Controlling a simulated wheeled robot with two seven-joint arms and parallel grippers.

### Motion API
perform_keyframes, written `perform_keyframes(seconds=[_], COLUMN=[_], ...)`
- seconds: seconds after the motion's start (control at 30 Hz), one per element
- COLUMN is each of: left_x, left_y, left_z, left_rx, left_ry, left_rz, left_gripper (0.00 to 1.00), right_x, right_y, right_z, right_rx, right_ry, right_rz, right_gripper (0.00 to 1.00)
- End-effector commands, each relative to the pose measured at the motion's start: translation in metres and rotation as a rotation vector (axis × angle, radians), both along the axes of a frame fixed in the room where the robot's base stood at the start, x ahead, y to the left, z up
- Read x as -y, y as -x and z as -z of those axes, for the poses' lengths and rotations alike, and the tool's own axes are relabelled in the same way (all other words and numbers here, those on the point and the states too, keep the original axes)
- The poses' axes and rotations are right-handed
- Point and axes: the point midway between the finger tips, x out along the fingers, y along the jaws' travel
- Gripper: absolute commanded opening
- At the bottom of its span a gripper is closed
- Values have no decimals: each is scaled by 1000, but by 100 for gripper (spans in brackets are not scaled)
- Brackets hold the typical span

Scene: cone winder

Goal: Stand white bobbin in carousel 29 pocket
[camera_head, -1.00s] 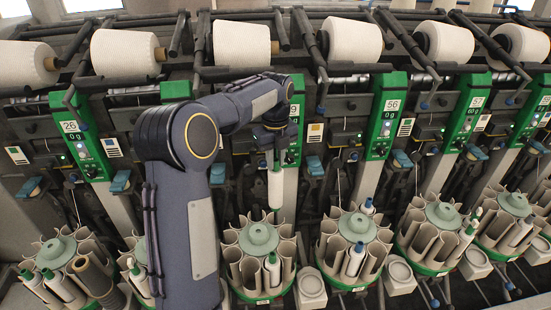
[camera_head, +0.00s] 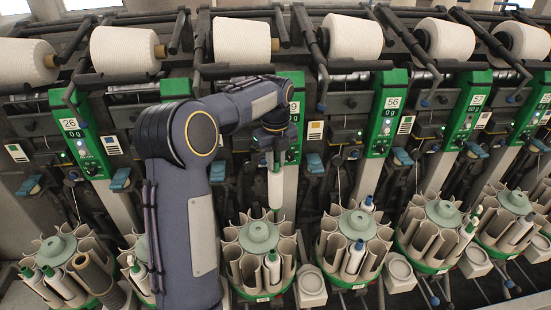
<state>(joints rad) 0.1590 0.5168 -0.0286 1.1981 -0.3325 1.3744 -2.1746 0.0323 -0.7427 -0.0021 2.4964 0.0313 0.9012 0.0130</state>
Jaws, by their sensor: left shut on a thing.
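My left gripper (camera_head: 275,150) is shut on the white bobbin (camera_head: 275,188) and holds it upright, its lower tip pointing down. The bobbin hangs above the back right part of carousel 29 (camera_head: 230,262), a ring of beige pockets around a pale green hub (camera_head: 258,235). The lower tip is at or just above the pocket rims; I cannot tell whether it has entered a pocket. Another white bobbin with a green tip (camera_head: 272,266) stands in a front pocket of this carousel. My left arm covers the carousel's left neighbour in part. My right gripper is not in view.
More carousels stand left and right, one at unit 56 (camera_head: 355,226) holding several bobbins. Green unit panels (camera_head: 388,115), levers and yarn cones (camera_head: 242,42) line the machine behind. A small beige cup block (camera_head: 311,287) sits right of carousel 29.

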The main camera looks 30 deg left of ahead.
Motion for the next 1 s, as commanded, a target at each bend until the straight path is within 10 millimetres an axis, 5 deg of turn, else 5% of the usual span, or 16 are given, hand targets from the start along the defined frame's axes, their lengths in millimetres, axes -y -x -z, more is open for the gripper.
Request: perform_keyframes(seconds=[0.47,1.0], left_x=[0,0], left_y=[0,0], left_z=[30,37], left_rx=[-1,0], left_ry=[0,0], left_rz=[0,0], left_gripper=[0,0], right_x=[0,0], right_y=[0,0], right_z=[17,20], right_rx=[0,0], right_ry=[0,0], right_rz=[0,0], right_gripper=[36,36])
